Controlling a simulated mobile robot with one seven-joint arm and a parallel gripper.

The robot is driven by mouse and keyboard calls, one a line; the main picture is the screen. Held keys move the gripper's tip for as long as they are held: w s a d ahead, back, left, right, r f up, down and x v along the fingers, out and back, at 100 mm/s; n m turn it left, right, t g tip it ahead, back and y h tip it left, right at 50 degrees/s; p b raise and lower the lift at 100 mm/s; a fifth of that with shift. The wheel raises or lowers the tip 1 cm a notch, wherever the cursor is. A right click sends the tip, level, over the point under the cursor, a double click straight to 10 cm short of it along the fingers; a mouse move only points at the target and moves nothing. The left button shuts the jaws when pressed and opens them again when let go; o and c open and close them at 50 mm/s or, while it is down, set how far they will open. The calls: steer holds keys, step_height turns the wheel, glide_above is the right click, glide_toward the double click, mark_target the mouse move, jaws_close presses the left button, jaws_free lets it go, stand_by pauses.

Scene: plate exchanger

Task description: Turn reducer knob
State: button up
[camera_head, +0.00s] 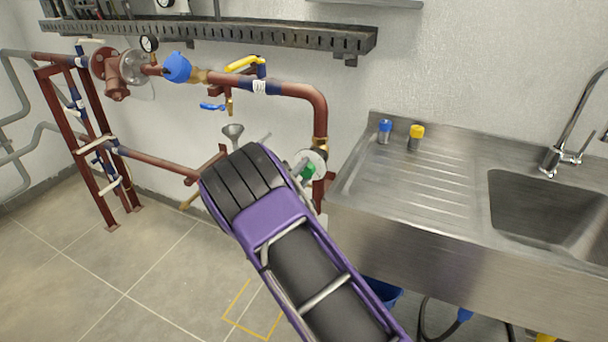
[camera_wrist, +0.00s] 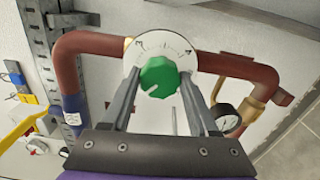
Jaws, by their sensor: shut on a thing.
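The green reducer knob (camera_wrist: 159,77) sits in front of a round white dial (camera_wrist: 160,42) with dark scale marks. My gripper (camera_wrist: 158,84) is shut on the knob, one finger on each side of it, in the wrist view. A pale notch shows on the knob's face. In the head view the green knob (camera_head: 307,172) and white dial (camera_head: 317,158) are partly hidden behind my purple arm. My gripper's fingers (camera_head: 300,168) reach them from the left.
Red-brown pipe (camera_head: 318,104) bends down to the dial beside the steel sink unit (camera_head: 410,218). Tiled floor (camera_head: 130,270) is clear at left.

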steer(key=shift+m, duration=0.5)
steer(key=o, duration=1.4)
steer(key=shift+c, duration=0.2)
steer(key=p+v, duration=0.1)
steer(key=v, duration=1.6)
steer(key=shift+s, duration=0.25)
steer(key=shift+a, duration=0.1)
